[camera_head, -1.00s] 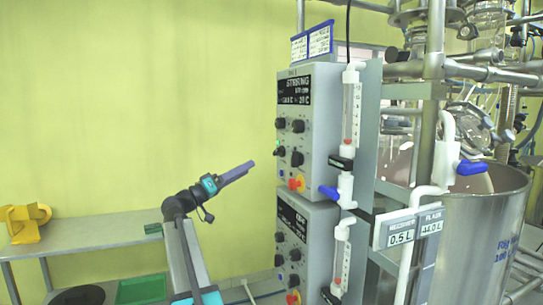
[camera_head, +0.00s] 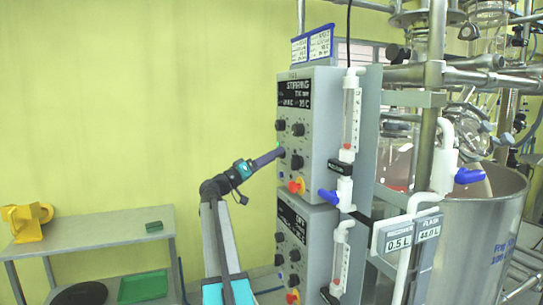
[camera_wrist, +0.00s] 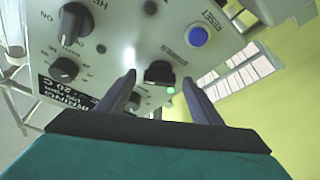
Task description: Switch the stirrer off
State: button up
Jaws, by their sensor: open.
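The upper grey control box (camera_head: 316,115), with a dark display reading "STIRRING" (camera_head: 295,86), stands right of centre in the head view. Its front carries black knobs, a green light (camera_head: 278,145) and a red-and-yellow button (camera_head: 296,186). My gripper (camera_head: 280,152) reaches the left part of this front. In the wrist view my gripper (camera_wrist: 160,80) is open, with one finger on either side of a black knob (camera_wrist: 159,72). A lit green lamp (camera_wrist: 170,90) is beside the knob. I cannot tell whether the fingers touch the knob.
A blue button (camera_wrist: 198,36) and other black knobs (camera_wrist: 75,22) are near the fingers. A second control box (camera_head: 305,240) is below. A tube with a blue valve handle (camera_head: 328,196) stands right of the boxes. A low table (camera_head: 95,228) stands left.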

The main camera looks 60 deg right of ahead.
jog(key=shift+s+d, duration=0.1)
jog(key=shift+d, duration=0.15)
jog(key=shift+c, duration=0.2)
jog(key=c, duration=1)
jog(key=shift+a+r, duration=0.1)
